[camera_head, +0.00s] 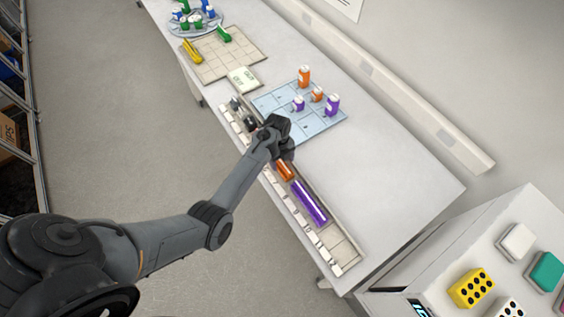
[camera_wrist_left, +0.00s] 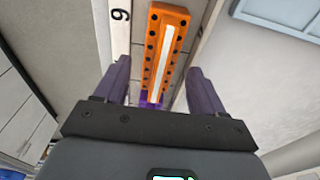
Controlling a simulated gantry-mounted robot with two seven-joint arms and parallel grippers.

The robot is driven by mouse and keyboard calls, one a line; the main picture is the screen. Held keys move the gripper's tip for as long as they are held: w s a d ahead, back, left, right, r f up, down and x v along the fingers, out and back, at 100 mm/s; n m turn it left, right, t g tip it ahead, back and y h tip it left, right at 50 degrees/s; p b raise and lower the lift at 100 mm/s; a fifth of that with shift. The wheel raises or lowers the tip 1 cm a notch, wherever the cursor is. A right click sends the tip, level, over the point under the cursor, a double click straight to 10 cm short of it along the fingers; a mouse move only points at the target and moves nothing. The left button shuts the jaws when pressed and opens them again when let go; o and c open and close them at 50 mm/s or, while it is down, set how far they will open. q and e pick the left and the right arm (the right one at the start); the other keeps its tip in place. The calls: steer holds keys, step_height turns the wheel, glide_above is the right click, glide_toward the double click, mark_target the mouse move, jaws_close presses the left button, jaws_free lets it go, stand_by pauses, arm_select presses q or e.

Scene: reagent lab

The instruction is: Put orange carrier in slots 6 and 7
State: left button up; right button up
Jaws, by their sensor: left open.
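The orange carrier (camera_head: 285,172) lies in the long slotted rack (camera_head: 343,250) along the table's front edge, partly hidden by my left gripper (camera_head: 283,152). In the left wrist view the orange carrier (camera_wrist_left: 164,45) shows a row of dark holes and a white strip. My left gripper (camera_wrist_left: 157,75) is open there, its two dark fingers on either side of the carrier's line, with a clear gap at each side. A label (camera_wrist_left: 120,18) beside the carrier reads as a 6 or an upside-down 9. My right gripper is not in view.
A purple carrier (camera_head: 309,202) lies in the rack beyond the orange one. A blue tray (camera_head: 328,128) with orange and purple bottles stands behind the rack. A beige grid tray (camera_head: 240,60) with yellow and green carriers is farther off. The table at right is clear.

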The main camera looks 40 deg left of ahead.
arm_select(q)
step_height(320, 180, up, 10)
steer(key=a, duration=0.1)
steer(key=s+d+f+n+t+y, duration=0.1)
steer(key=s+d+n+t+y, duration=0.1)
steer(key=s+n, duration=0.9)
steer(key=s+d+r+n+t, duration=0.1)
steer(key=s+d+r+n, duration=0.2)
steer(key=s, duration=0.4)
steer(key=s+d+r+n+t, duration=0.1)
steer(key=s+d+r+n, duration=0.1)
steer(key=s+d+n, duration=0.3)
steer(key=shift+s+d+r+h, duration=0.4)
steer(key=shift+s+d, duration=0.7)
steer(key=shift+d, duration=0.05)
